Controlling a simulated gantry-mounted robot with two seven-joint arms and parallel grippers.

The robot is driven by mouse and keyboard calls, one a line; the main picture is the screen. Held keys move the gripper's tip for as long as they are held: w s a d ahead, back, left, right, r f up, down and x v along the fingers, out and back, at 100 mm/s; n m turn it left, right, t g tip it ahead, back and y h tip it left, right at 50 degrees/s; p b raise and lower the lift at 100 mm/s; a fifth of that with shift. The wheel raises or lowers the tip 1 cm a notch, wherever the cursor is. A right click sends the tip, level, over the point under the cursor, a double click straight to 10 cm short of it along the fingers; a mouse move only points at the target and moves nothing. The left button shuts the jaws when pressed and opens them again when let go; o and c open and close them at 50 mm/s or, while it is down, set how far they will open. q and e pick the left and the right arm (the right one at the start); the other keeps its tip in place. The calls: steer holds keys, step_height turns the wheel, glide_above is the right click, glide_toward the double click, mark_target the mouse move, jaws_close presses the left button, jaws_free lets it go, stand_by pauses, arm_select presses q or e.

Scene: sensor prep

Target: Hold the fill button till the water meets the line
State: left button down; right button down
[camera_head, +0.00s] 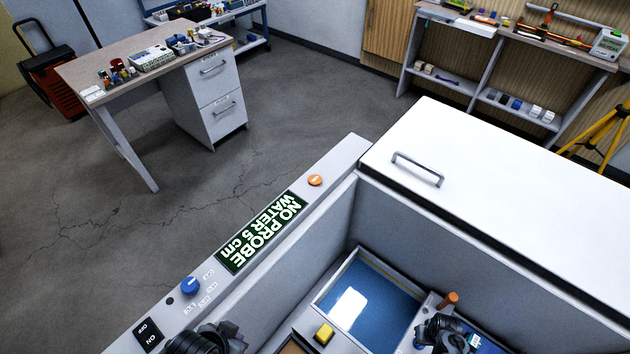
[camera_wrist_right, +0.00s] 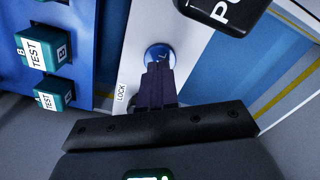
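A blue water basin (camera_head: 372,295) sits inside a large grey tank, with a bright reflection on its surface. The fill line cannot be made out. A display (camera_head: 262,232) on the tank's rim reads "NO PROBE WATER 5 cm". In the right wrist view, a round blue button (camera_wrist_right: 158,53) sits on a white strip with a "LOCK" label below it. My right gripper (camera_wrist_right: 158,72) has its fingers together, overlapping the button's lower edge; contact cannot be told. My left arm's dark end shows at the bottom of the head view; its fingertips are hidden.
The rim carries an orange button (camera_head: 315,180), a blue knob (camera_head: 190,286) and an ON/OFF switch (camera_head: 148,336). A white lid (camera_head: 500,190) covers the tank's right side. Teal TEST blocks (camera_wrist_right: 44,50) stand left.

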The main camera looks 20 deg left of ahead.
arm_select(q)
steer(key=shift+f+b, duration=0.75)
arm_select(e)
steer(key=shift+f, duration=0.9)
arm_select(q)
steer(key=shift+w+r, duration=0.1)
steer(key=shift+r, duration=0.15)
arm_select(e)
steer(key=shift+f, duration=0.2)
steer(key=shift+s+f, duration=0.1)
stand_by(4.7)
